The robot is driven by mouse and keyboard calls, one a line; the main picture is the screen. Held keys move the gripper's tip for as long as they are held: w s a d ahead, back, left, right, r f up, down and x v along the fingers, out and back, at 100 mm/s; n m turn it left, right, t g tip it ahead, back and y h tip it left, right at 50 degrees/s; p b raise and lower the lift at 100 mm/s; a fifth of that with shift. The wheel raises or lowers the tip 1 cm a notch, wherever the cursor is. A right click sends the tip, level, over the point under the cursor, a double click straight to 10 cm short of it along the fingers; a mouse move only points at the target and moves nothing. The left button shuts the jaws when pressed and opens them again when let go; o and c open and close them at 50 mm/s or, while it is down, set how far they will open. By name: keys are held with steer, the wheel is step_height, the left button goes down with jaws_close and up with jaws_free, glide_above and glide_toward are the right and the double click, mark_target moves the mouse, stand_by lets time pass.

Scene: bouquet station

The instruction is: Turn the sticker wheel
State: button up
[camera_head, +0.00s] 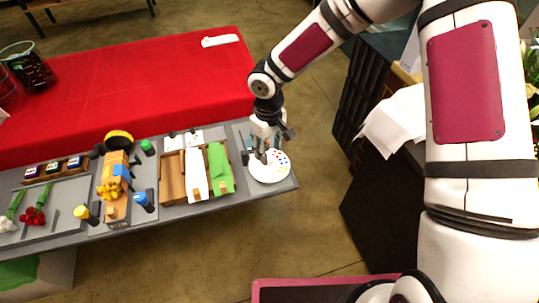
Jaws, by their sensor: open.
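The sticker wheel (269,173) is a white disc with small coloured dots near its edge. It lies near the right end of the grey table. My gripper (262,157) points down over the wheel's upper left part, with its fingers open. The fingers cover part of the disc, and I cannot tell whether they touch it.
Left of the wheel stands a tray (172,199) with brown, white and green sheets. Farther left are an orange device (113,181), several small bottles and red flowers (32,216). A red-covered table (150,85) lies behind. Dark cabinets stand to the right.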

mark_target(269, 158)
steer(key=shift+f, duration=1.65)
jaws_close()
